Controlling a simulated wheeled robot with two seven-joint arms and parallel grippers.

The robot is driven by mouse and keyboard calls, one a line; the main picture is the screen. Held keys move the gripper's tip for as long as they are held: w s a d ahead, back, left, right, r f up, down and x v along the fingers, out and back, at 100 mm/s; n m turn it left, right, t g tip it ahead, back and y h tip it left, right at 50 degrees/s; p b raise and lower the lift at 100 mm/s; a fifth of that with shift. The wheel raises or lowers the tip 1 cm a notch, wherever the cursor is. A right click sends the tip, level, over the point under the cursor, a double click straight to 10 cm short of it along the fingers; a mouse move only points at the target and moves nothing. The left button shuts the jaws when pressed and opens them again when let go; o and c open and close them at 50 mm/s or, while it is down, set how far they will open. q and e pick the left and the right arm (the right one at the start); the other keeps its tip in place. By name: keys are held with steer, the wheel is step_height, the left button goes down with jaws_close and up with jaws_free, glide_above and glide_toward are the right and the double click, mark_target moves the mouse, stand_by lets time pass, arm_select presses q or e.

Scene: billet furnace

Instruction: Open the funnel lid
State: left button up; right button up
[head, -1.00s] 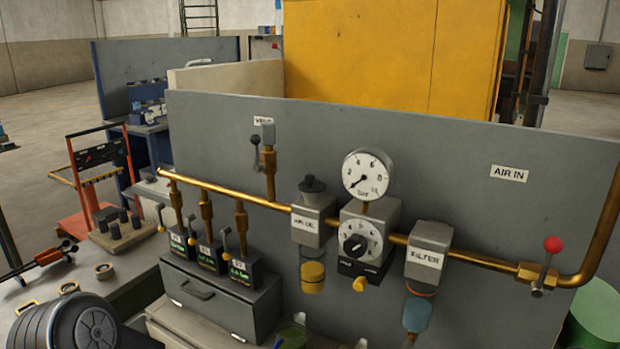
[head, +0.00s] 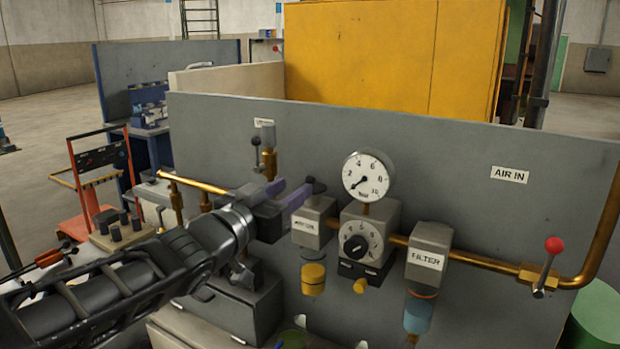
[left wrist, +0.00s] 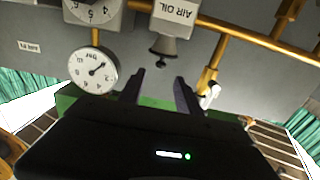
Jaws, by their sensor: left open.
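The funnel is the small dark cap-topped piece (head: 316,186) on the grey air-oil unit (head: 312,222). In the left wrist view the funnel (left wrist: 163,47) shows upside down, a dark flared piece with a knob, beside the AIR OIL label. My left gripper (head: 296,184) is open and empty. Its two fingers point at the funnel from the left, and in the left wrist view the gripper (left wrist: 161,82) shows a gap between its fingertips and the funnel. One finger partly hides the funnel in the head view. My right gripper is not in view.
A round pressure gauge (head: 368,175) and a regulator (head: 369,236) stand right of the funnel. A brass pipe (head: 490,263) runs along the grey panel (head: 450,165). A lever valve (head: 269,158) is behind my gripper. The filter (head: 429,253) is farther right.

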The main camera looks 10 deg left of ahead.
mark_target(308, 180)
arm_select(q)
steer(key=shift+w, duration=0.1)
steer(key=b+x, duration=0.2)
steer(key=x, duration=0.4)
steer(key=shift+w+d+f, duration=0.1)
steer(key=shift+w+f, duration=0.05)
steer(key=shift+w, duration=0.05)
steer(key=shift+w+d, duration=0.2)
steer(key=shift+w, duration=0.35)
jaws_close()
